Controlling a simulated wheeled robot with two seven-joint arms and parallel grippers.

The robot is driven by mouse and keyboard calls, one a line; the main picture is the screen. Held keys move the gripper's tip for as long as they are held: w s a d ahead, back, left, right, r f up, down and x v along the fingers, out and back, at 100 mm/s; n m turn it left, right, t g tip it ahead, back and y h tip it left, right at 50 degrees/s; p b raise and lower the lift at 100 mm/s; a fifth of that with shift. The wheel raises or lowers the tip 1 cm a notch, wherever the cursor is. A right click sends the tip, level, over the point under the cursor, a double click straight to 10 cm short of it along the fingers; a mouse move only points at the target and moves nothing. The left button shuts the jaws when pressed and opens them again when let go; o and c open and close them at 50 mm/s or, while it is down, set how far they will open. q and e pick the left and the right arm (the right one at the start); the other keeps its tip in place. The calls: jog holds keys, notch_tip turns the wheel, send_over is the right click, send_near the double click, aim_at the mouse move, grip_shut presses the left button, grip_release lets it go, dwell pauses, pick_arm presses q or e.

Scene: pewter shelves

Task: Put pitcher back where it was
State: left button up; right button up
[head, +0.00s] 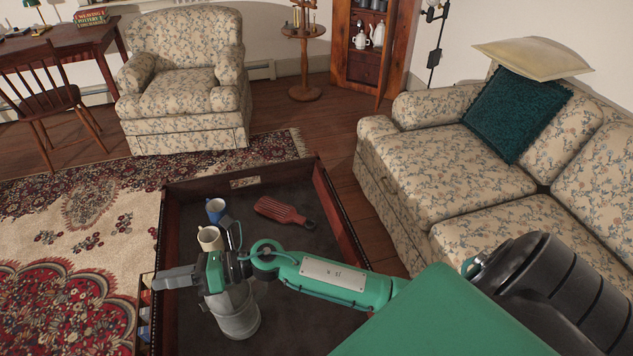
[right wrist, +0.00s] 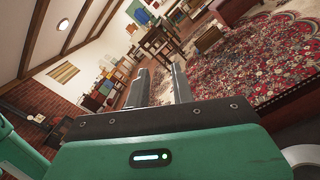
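A grey pitcher (head: 237,318) stands upright on the dark tray-like table (head: 337,213), in the lower middle of the head view. My right gripper (head: 160,279) crosses in front of its top, hiding the rim, with its fingers pointing left. I cannot tell whether it touches the pitcher. My left gripper is in neither view.
A blue mug (head: 215,208), a cream mug (head: 209,239) and a red slotted brush-like item (head: 282,211) lie on the table, which has raised walls. A floral sofa (head: 450,180) stands right, an armchair (head: 185,85) behind. A wooden cabinet (head: 368,70) holds white pots.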

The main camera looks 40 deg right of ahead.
jog(key=w+d+f+m+t+h, duration=0.1)
jog(key=d+f+m+t+h, duration=0.5)
jog(key=m, duration=0.8)
jog(key=w+d+f+m+t+h, duration=0.1)
jog(key=d+f+m+t+h, duration=0.25)
jog(key=d+m+h, duration=0.8)
jog(key=s+d+f+m+g, duration=0.2)
jog(key=s+f+m+g, duration=0.5)
jog(key=s+f+m, duration=0.4)
jog(key=s+f+m+g, duration=0.4)
jog(key=s+f+g, duration=0.3)
jog(key=s, duration=0.7)
jog(key=shift+a+f+y, duration=0.35)
jog(key=shift+f, duration=0.2)
